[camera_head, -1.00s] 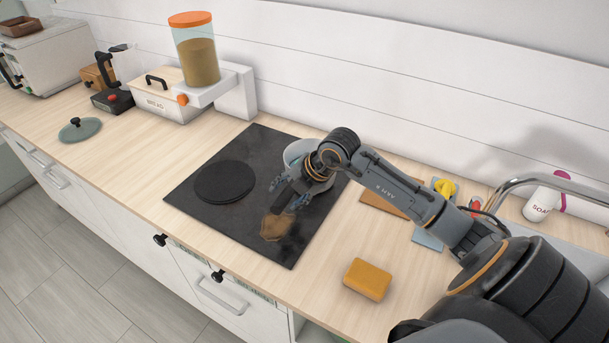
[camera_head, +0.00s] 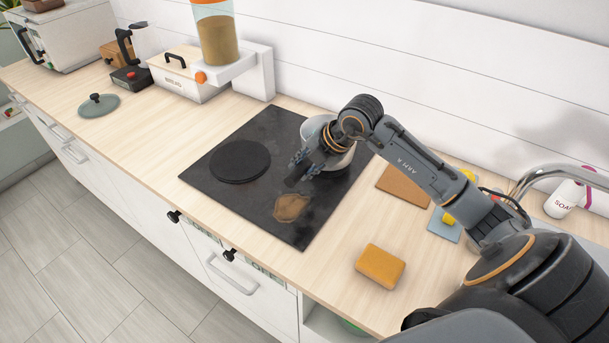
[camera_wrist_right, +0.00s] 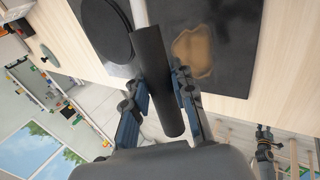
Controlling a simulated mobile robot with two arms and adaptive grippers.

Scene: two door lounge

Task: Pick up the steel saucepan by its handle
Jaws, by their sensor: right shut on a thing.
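The steel saucepan (camera_head: 340,160) is at the rear right of the black hob (camera_head: 230,204), partly hidden behind my right gripper and arm. Its black handle (camera_head: 296,179) points toward the hob's front. My right gripper (camera_head: 305,163) is shut on this handle. In the right wrist view, the handle (camera_wrist_right: 158,75) lies between the two fingers of the gripper (camera_wrist_right: 157,95). I cannot tell whether the pan's base touches the hob.
A brown stain (camera_head: 291,207) marks the hob near a dark round plate (camera_head: 240,161). A yellow sponge (camera_head: 380,266) lies on the counter at the front right. A lid (camera_head: 99,105) lies at the left. A dispenser (camera_head: 215,38) stands behind.

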